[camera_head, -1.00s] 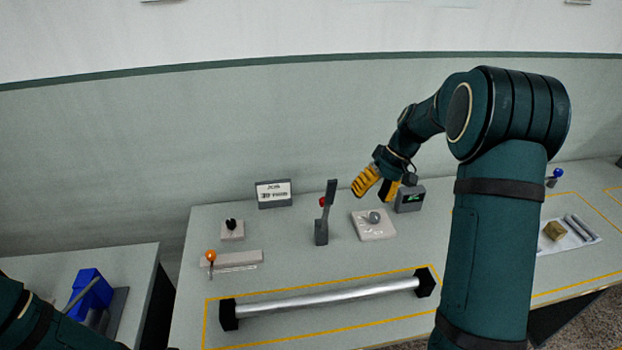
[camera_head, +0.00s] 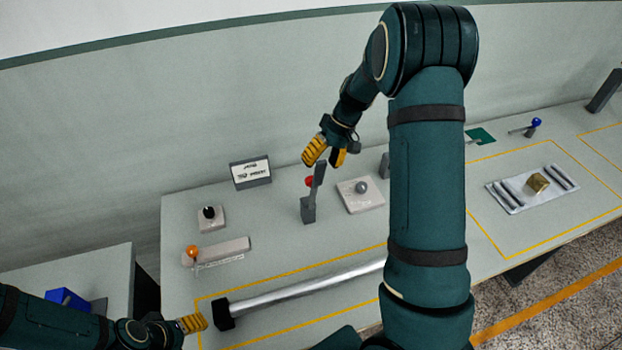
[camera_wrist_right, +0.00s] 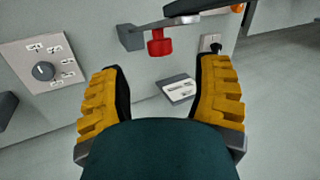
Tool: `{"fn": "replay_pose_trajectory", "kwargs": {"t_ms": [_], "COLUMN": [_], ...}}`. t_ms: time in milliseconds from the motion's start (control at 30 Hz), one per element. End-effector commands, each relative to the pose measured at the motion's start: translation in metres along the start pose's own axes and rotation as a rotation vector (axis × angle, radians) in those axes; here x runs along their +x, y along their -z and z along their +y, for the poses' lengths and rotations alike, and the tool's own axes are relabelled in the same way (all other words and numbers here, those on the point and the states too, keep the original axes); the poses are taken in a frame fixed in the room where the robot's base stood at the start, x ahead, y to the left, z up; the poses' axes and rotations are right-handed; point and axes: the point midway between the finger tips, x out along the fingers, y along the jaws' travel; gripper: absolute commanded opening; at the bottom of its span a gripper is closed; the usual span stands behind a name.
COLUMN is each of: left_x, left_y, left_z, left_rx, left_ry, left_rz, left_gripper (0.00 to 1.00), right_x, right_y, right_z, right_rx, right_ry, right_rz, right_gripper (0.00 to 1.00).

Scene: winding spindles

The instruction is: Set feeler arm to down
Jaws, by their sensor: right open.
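No label names the feeler arm, so I cannot tell for sure which part it is. My right gripper (camera_head: 326,158) is open and empty, just above and behind the lever's top in the head view. In the right wrist view the red knob (camera_wrist_right: 160,43) is ahead, between and beyond the open fingers (camera_wrist_right: 161,97). A lever with an orange knob (camera_head: 191,250) stands by a pale slotted plate at the left. My left gripper (camera_head: 192,323) is low at the left; its finger gap is unclear.
A rotary knob plate (camera_head: 355,196) is right of the lever, a black toggle switch (camera_head: 210,214) left of it. A sign (camera_head: 251,172) stands behind. A metal bar (camera_head: 300,288) lies in front. A blue-knobbed lever (camera_head: 536,122) and a tray (camera_head: 512,204) are far right.

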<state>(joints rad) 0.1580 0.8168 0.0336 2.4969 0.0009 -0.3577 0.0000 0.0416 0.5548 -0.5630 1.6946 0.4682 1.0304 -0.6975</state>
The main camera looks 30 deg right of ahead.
Motion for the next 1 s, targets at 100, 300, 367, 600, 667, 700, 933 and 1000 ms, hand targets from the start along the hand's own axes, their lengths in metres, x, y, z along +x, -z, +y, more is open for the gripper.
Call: {"fn": "replay_pose_trajectory", "kwargs": {"t_ms": [100,300,367,600,667,700,933,1000], "left_x": [-0.001,-0.001,-0.001,-0.001,-0.001,-0.001,-0.001,-0.001], "left_y": [0.0,0.0,0.0,0.0,0.0,0.0,0.0,0.0], "left_z": [0.0,0.0,0.0,0.001,0.001,0.001,0.001,0.001], "left_rx": [0.0,0.0,0.0,0.0,0.0,0.0,0.0,0.0], "left_ry": [0.0,0.0,0.0,0.0,0.0,0.0,0.0,0.0], "left_rz": [0.0,0.0,0.0,0.0,0.0,0.0,0.0,0.0], "left_gripper": [0.61,0.61,0.61,0.61,0.61,0.61,0.61,0.61], "right_x": [0.024,0.053,0.059,0.068,0.069,0.068,0.068,0.068], "right_y": [-0.001,-0.001,-0.001,0.0,0.0,0.0,0.0,0.0], "right_z": [0.0,0.0,0.0,0.0,0.0,0.0,0.0,0.0], "right_rx": [0.001,0.0,0.0,0.0,0.0,0.0,0.0,0.0], "right_ry": [0.0,0.0,0.0,-0.001,-0.001,-0.001,-0.001,-0.001], "right_rz": [-0.005,-0.002,-0.002,0.0,0.0,0.0,0.0,0.0], "right_gripper": [0.64,0.64,0.64,0.64,0.64,0.64,0.24,0.0]}}
